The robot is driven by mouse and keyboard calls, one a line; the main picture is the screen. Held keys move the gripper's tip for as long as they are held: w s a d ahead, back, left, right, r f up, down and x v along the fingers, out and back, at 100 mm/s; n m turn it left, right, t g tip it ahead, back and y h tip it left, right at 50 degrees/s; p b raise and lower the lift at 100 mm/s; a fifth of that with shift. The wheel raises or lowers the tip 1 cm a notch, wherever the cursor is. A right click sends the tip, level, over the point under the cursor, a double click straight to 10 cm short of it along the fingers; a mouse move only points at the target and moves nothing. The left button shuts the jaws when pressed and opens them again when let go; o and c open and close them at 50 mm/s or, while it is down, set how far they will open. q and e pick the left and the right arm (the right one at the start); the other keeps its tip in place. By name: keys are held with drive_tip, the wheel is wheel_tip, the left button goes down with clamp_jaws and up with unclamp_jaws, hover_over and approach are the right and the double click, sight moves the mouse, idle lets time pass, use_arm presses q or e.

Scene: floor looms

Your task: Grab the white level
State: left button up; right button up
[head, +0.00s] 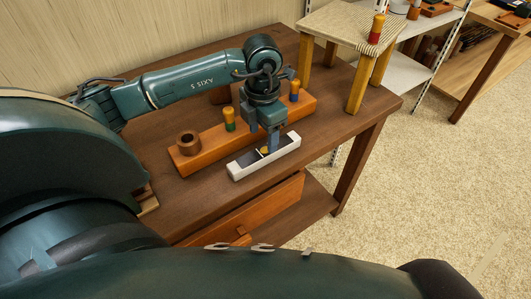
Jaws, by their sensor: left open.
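The white level (266,163) lies flat near the front edge of the brown wooden table, in front of an orange wooden block. It is a long white bar with a dark inset and a small yellow vial near its middle. My left gripper (272,148) reaches down from above, with its fingertips at the level's right half. It is open; one finger overlaps the other in this view, so I cannot tell whether they touch or straddle the level. My right gripper is not in view.
The orange block (211,146) behind the level carries a brown ring and coloured pegs (229,119). A woven-top stool (345,28) stands on the table's far right, with a red and yellow peg (376,29) on it. An orange drawer (262,209) is under the table's front.

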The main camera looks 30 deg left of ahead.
sight(265, 150)
use_arm(q)
drive_tip(key=f, duration=0.5)
drive_tip(key=shift+d+f+p, duration=0.15)
drive_tip(key=shift+d+p, duration=0.15)
drive_tip(key=shift+p, duration=0.05)
drive_tip(key=shift+w, duration=0.1)
drive_tip(key=c, duration=1.1)
drive_tip(key=shift+c, duration=0.2)
